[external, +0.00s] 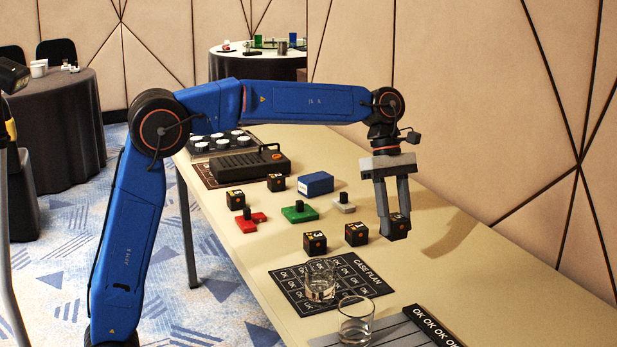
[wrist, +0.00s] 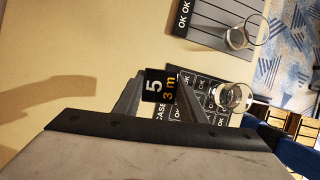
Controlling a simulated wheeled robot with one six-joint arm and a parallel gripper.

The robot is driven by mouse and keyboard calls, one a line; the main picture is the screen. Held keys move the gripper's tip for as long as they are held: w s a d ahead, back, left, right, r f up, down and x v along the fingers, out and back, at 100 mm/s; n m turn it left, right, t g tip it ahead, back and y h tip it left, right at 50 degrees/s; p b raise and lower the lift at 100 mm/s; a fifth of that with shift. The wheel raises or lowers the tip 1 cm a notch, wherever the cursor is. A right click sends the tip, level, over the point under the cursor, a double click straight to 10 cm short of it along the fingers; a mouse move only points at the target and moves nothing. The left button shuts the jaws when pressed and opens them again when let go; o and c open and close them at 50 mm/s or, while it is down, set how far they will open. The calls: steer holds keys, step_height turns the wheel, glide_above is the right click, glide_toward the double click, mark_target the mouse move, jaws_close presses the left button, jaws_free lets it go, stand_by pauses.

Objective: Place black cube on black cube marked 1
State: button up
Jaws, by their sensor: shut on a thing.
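My gripper (external: 394,213) is shut on a black cube (external: 399,230). In the wrist view the held cube (wrist: 154,87) shows a white 5 and orange marks between the two fingertips (wrist: 157,92). The black cube marked 1 (external: 356,234) stands on the table just left of the held cube in the external view, apart from it. Another black cube, marked 3 (external: 314,243), stands further left. The held cube seems a little above the table, but its exact height is hard to tell.
Two more black cubes (external: 235,199) (external: 276,182), red (external: 250,222), green (external: 299,214) and grey (external: 343,206) pieces and a blue box (external: 315,183) stand farther back. The table's right side (external: 490,270) is clear.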

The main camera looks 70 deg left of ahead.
step_height(320, 180, up, 4)
steer(key=m, duration=0.2)
glide_above(361, 229)
steer(key=a, duration=0.2)
steer(key=shift+s+d+f, duration=0.1)
steer(key=shift+f, duration=4.9)
steer(key=shift+f, duration=0.1)
steer(key=o, duration=1.1)
